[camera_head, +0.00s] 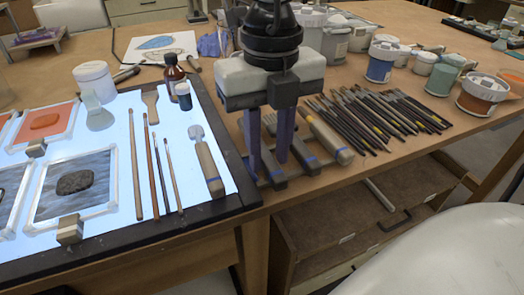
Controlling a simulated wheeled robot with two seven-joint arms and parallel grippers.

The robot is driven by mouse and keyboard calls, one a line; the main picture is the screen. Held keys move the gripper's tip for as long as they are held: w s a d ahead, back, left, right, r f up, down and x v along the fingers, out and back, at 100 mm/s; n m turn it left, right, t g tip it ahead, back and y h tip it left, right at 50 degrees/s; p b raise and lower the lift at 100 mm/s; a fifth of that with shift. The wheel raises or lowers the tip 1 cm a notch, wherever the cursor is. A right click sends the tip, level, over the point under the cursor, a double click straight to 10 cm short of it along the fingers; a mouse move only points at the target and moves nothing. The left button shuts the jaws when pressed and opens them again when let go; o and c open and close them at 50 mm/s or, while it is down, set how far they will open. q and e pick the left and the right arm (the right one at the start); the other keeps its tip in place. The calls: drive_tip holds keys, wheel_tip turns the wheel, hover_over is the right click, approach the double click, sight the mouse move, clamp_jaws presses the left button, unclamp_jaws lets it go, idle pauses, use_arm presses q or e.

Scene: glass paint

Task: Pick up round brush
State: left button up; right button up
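Several thin brushes (152,165) lie side by side on the lit glass panel at the left. A wide bundle of dark-handled brushes (365,115) lies on the wooden table to the right. I cannot tell which one is the round brush. My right gripper (269,165) points down between the two groups, over wooden-handled tools. Its two purple fingers are apart, with no brush visible between them. Whether the fingertips touch the tools below is unclear. My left gripper is not in view.
A thick-handled tool (206,160) lies on the panel near its right edge. Brown bottle (175,78) and white jar (95,82) stand behind. Paint pots, including a blue one (381,62), stand at the back right. An open drawer (370,205) sits below the table's front edge.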

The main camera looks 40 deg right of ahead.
drive_tip(key=shift+f, duration=0.15)
drive_tip(key=shift+c, duration=0.3)
clamp_jaws()
drive_tip(key=shift+r, duration=0.2)
wheel_tip(320, 180, up, 18)
drive_tip(key=p, duration=0.1)
drive_tip(key=shift+f+p, duration=0.15)
drive_tip(key=shift+p, duration=0.25)
